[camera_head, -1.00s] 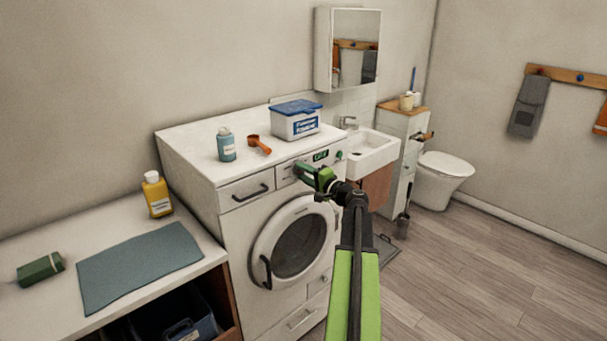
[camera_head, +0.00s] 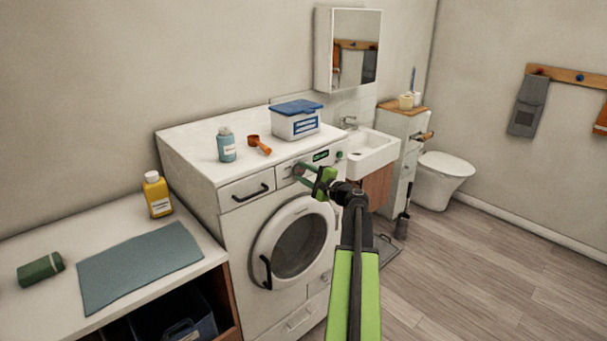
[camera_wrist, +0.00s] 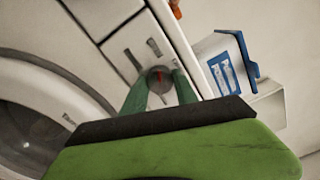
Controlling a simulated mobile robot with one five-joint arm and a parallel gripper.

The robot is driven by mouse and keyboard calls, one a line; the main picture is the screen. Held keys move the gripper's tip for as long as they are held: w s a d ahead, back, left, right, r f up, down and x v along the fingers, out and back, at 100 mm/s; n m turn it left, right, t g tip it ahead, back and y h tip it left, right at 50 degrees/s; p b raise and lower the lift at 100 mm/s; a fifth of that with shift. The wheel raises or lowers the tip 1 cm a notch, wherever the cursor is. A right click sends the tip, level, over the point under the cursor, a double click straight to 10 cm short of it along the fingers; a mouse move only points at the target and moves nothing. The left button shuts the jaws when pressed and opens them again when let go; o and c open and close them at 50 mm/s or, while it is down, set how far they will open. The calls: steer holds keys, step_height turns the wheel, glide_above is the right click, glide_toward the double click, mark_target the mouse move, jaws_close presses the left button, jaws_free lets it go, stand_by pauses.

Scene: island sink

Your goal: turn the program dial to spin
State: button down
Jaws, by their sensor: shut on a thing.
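The program dial (camera_wrist: 160,78) is a round grey knob with a red mark, on the front panel of the white washing machine (camera_head: 232,230). In the wrist view my gripper (camera_wrist: 160,88) has its two green fingers on either side of the dial, shut on it. In the head view my gripper (camera_head: 299,172) reaches the panel from the right, and its fingers cover most of the dial. A small green-lit display (camera_head: 320,155) sits right of the dial; its text is too small to read. The dial's printed positions cannot be read.
On the machine's top stand a blue bottle (camera_head: 226,146), an orange scoop (camera_head: 260,145) and a blue-lidded box (camera_head: 296,120). A drawer with a dark handle (camera_head: 250,192) is left of the dial. The round door (camera_head: 297,243) is below. A sink (camera_head: 368,153) adjoins on the right.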

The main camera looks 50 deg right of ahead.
steer(key=c, duration=0.9)
jaws_free()
steer(key=shift+c, duration=0.2)
steer(key=s+a, duration=0.1)
steer(key=s, duration=1.6)
steer(key=shift+s+a, duration=0.15)
steer(key=shift+s, duration=0.05)
